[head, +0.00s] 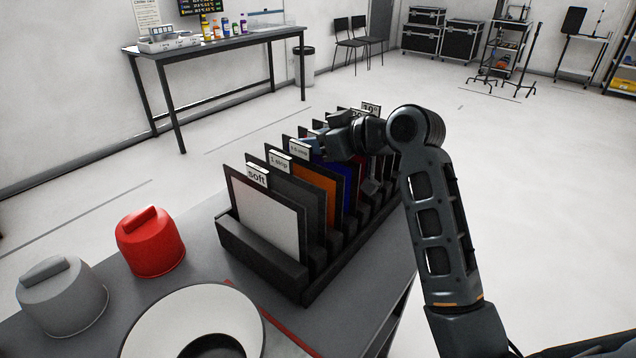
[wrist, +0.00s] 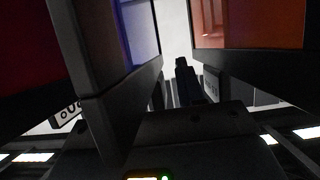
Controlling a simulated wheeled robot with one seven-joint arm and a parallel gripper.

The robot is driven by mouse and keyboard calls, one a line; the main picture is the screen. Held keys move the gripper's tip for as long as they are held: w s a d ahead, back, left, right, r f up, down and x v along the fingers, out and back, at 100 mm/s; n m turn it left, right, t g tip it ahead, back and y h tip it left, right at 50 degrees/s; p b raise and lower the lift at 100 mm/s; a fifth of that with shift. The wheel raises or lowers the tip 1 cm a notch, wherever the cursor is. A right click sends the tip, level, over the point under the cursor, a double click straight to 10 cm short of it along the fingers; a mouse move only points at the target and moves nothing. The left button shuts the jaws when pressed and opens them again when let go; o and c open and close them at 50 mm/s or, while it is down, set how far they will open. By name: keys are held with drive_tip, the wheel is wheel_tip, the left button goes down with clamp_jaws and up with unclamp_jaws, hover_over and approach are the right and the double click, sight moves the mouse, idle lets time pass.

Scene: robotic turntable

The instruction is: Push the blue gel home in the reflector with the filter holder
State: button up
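The blue gel (head: 347,172) stands upright in a black frame in the slotted rack, behind the orange one. My gripper (head: 312,148) reaches in from the right at the top of the frames, beside the blue gel; its fingertips are hard to make out. The wrist view shows the blue gel (wrist: 140,30) on the left, and one dark finger (wrist: 187,82) in the gap between it and the orange gel (wrist: 222,22). I cannot tell whether a frame is gripped. A round white dish with a dark centre, likely the reflector (head: 150,325), lies on the near table.
The black rack (head: 260,250) holds several labelled frames, with the "soft" one (head: 265,215) nearest. A red cap-like part (head: 150,245) and a grey one (head: 62,300) stand left of it. A thin red rod lies beside the dish. A bench (head: 215,48) stands at the back wall.

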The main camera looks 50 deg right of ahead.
clamp_jaws()
idle(0.6)
